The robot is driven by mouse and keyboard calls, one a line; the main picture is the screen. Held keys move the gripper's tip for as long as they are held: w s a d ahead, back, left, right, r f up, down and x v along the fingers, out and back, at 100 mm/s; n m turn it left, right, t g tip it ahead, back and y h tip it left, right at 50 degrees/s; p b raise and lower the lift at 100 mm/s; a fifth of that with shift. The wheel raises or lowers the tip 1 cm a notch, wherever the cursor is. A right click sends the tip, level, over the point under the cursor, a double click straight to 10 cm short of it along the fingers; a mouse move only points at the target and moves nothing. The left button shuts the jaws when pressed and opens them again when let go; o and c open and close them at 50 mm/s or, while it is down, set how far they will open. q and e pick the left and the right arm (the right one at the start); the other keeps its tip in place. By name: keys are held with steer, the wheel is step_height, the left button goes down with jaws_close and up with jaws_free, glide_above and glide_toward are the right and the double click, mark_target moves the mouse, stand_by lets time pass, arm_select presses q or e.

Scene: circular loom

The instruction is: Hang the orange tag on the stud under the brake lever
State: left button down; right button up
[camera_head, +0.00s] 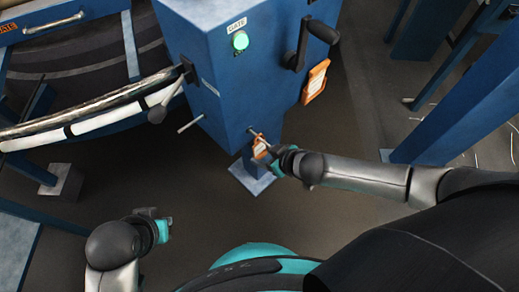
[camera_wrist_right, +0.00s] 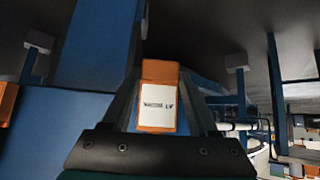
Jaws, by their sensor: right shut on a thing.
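My right gripper (camera_head: 272,152) is shut on an orange tag (camera_head: 260,148), low beside the blue cabinet. In the right wrist view the tag (camera_wrist_right: 158,100) sits between the fingers, with its white printed label facing the camera. A short pale stud (camera_head: 256,133) sticks out of the cabinet close to the tag's top; I cannot tell whether they touch. Another pale stud (camera_head: 190,122) projects from the cabinet's left face, below a grey lever (camera_head: 166,97). A black crank-like lever (camera_head: 303,45) is on the right face. My left gripper (camera_head: 164,229) is low at left, its opening unclear.
The blue cabinet (camera_head: 225,85) has a green lamp (camera_head: 240,41). A second orange tag (camera_head: 315,82) hangs on its right face below the black lever. White-and-black rails (camera_head: 100,113) run at left. Blue posts (camera_head: 455,115) stand at right. Floor in front is open.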

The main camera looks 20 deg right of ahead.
jaws_close()
steer(key=shift+s, duration=0.15)
steer(key=shift+s+d+r+p, duration=0.2)
steer(key=shift+s+d+p, duration=0.1)
steer(key=shift+p, duration=0.25)
steer(key=shift+s, duration=0.1)
steer(key=s, duration=0.1)
steer(key=s+d+p, duration=0.1)
steer(key=s, duration=0.1)
steer(key=s+d+p, duration=0.1)
steer(key=shift+s+d+r, duration=0.15)
steer(key=shift+d+r, duration=0.05)
steer(key=shift+r, duration=0.15)
